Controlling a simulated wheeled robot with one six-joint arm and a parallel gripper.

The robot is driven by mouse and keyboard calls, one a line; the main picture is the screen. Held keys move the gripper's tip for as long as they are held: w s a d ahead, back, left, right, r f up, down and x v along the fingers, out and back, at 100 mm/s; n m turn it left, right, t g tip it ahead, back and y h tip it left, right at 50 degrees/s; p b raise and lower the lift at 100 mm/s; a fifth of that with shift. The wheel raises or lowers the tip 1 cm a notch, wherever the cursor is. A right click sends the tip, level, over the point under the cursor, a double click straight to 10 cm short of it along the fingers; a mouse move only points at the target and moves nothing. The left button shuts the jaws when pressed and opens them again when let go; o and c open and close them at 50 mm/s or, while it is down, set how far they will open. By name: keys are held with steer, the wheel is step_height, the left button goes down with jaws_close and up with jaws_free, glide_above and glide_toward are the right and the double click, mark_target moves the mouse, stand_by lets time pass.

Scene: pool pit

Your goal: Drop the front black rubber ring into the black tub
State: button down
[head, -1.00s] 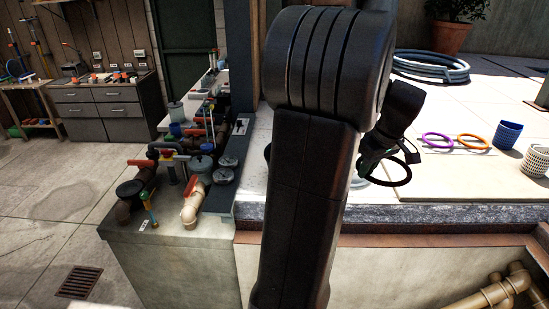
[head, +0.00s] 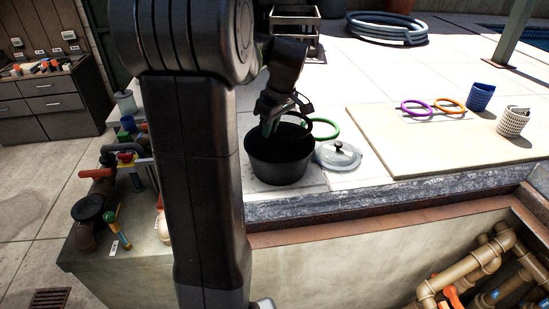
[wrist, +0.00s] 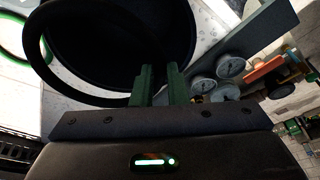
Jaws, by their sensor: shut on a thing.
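My gripper (head: 270,127) is above the black tub (head: 282,168), pointing down at its opening. In the wrist view, the green fingers (wrist: 160,84) are shut on a black rubber ring (wrist: 58,88). The ring stretches out to the left, over the dark opening of the tub (wrist: 125,40).
A green ring (head: 324,128) lies just behind the tub, and a clear lid (head: 338,155) lies to its right. Purple (head: 418,108) and orange (head: 449,105) rings and two baskets (head: 513,121) are farther right. Pipe parts (head: 105,190) crowd the left.

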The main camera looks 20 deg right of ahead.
step_height(320, 180, down, 5)
steer(key=b, duration=0.2)
steer(key=shift+b, duration=0.3)
steer(key=shift+r, duration=0.1)
steer(key=c, duration=1.3)
jaws_free()
steer(key=shift+c, duration=0.2)
steer(key=shift+r, duration=0.1)
steer(key=b+v, duration=0.1)
steer(key=v, duration=1.2)
steer(key=shift+r, duration=0.3)
steer(key=shift+f, duration=0.1)
